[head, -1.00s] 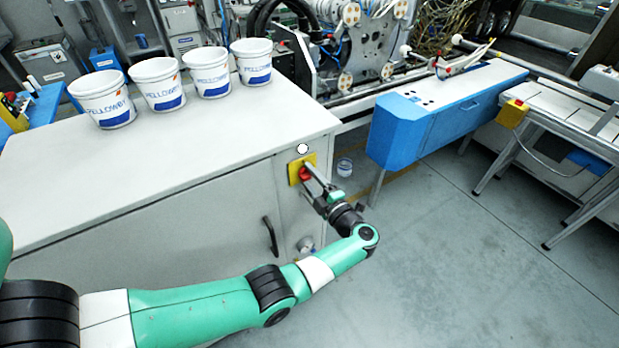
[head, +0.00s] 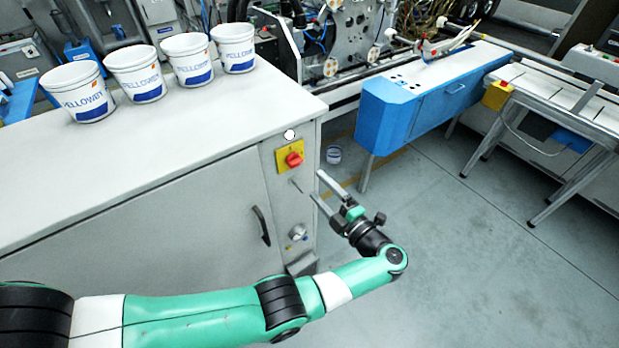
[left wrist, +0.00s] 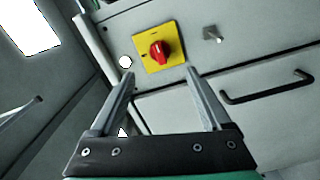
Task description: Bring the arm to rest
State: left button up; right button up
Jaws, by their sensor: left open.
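My left arm reaches in from the left in the head view, low in front of a grey cabinet. My left gripper (head: 317,184) is open and empty, with its two fingers apart. It is to the right of and below a red rotary switch (head: 293,159) on a yellow plate, and apart from it. In the left wrist view, the fingers of my left gripper (left wrist: 160,75) stand below the red switch (left wrist: 159,53), which shows between and beyond the fingertips. My right gripper is not in view.
The grey cabinet (head: 130,195) carries several white buckets on its top and a black handle (head: 261,226) on its front. A key-like knob (head: 297,231) sits low on the cabinet. A blue unit (head: 400,115) stands at the right. The floor (head: 480,260) right of my arm is clear.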

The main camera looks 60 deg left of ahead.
pick_arm(q)
jog(key=shift+d, duration=0.45)
